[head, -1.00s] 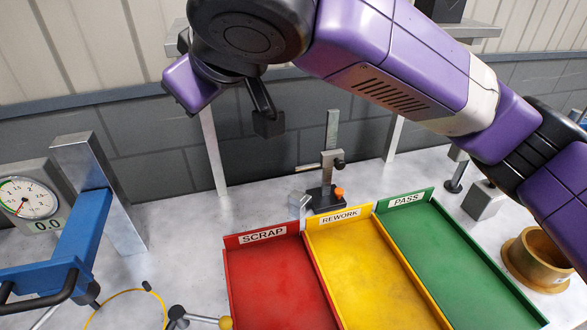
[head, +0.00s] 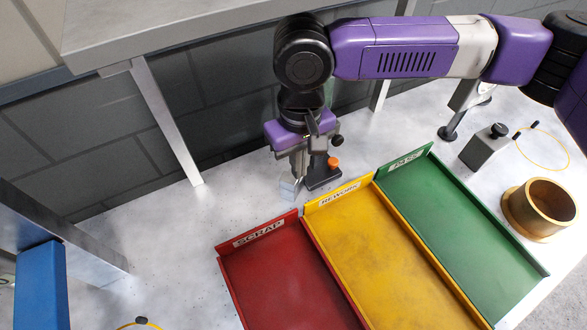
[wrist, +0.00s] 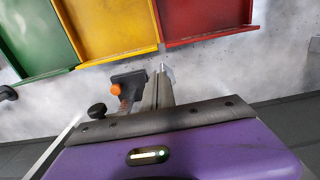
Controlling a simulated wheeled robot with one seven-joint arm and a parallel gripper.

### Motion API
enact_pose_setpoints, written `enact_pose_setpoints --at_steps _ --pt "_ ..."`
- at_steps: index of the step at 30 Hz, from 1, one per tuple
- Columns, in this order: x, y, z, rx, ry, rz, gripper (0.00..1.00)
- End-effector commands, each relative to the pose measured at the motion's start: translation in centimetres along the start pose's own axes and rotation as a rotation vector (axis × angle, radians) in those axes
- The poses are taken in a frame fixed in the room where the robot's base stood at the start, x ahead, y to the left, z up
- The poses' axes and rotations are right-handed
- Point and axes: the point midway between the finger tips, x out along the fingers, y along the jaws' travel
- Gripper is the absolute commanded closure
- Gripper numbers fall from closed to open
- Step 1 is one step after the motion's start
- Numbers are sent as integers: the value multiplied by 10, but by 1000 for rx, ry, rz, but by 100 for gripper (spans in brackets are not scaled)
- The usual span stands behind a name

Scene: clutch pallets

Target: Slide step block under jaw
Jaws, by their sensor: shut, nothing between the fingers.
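The small pale metal step block (head: 288,186) stands on the bench just left of the height gauge's dark base (head: 322,180), behind the red and yellow trays. It also seems to show in the wrist view (wrist: 168,72), by the tips of my fingers. My gripper (head: 297,168) is shut and empty, pointing down, just above and behind the block. I cannot tell whether it touches the block. The gauge has an orange knob (head: 334,162), also visible in the wrist view (wrist: 115,89). My gripper hides most of the gauge's column and its jaw.
Red SCRAP (head: 285,280), yellow REWORK (head: 390,255) and green PASS (head: 450,225) trays lie close in front. A brass ring (head: 540,208) and a grey block with a black knob (head: 484,148) stand right. Bare bench lies to the left.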

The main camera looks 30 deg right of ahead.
Motion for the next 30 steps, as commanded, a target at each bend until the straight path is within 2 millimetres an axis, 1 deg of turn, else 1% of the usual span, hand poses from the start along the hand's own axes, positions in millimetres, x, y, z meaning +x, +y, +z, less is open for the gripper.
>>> enact_pose_setpoints --at_steps 5,12,15,18,21,30 --pt "25 0 1 -2 -3 2 100" --pt "66 0 0 -2 -1 2 100" --pt "79 -1 0 -2 -1 1 100" --pt "88 -1 0 -3 0 2 100" --pt "92 -1 0 -3 1 1 100" --pt "93 0 0 -3 1 1 100"
